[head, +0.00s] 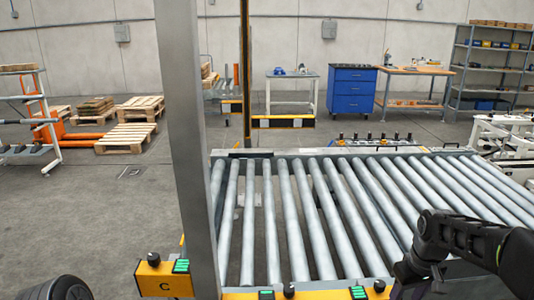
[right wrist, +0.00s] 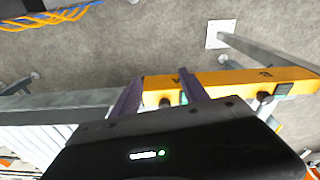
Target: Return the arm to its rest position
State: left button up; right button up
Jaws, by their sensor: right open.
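My right arm (head: 465,238) comes in from the lower right in the head view, bent above the right part of the roller conveyor (head: 290,215). My right gripper (right wrist: 158,80) shows in the right wrist view with its two purple fingers spread apart and nothing between them. A yellow bar (right wrist: 225,86) with dark knobs lies beyond the fingertips; I cannot tell how far. Only a dark rounded part of my left arm (head: 62,289) shows at the lower left of the head view. My left gripper is out of view.
A grey upright post (head: 187,130) stands left of the rollers. Yellow control boxes (head: 165,279) line the near edge. The rollers in view are bare. Wooden pallets (head: 127,137), a blue cabinet (head: 352,90) and shelves (head: 490,65) stand far back. Open floor lies left.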

jog(key=w+a+f+m+t, duration=0.1)
jog(key=w+a+f+t, duration=0.25)
jog(key=a+f, duration=0.25)
jog(key=s+a+f+m+y, duration=0.1)
jog(key=s+a+f+y, duration=0.15)
jog(key=a+f, duration=0.8)
jog(key=s+a+f+g, duration=0.1)
jog(key=s+a+f, duration=0.3)
jog(key=s, duration=0.4)
jog(key=s+a+f+g+y, duration=0.1)
jog(key=s+a+f, duration=0.3)
jog(key=s, duration=0.4)
jog(key=s+a+f+m+g, duration=0.1)
jog(key=s+a+f+g, duration=0.1)
jog(key=s+a+f, duration=0.3)
jog(key=s, duration=0.3)
jog(key=shift+f+y, duration=0.15)
jog(key=shift+y, duration=0.2)
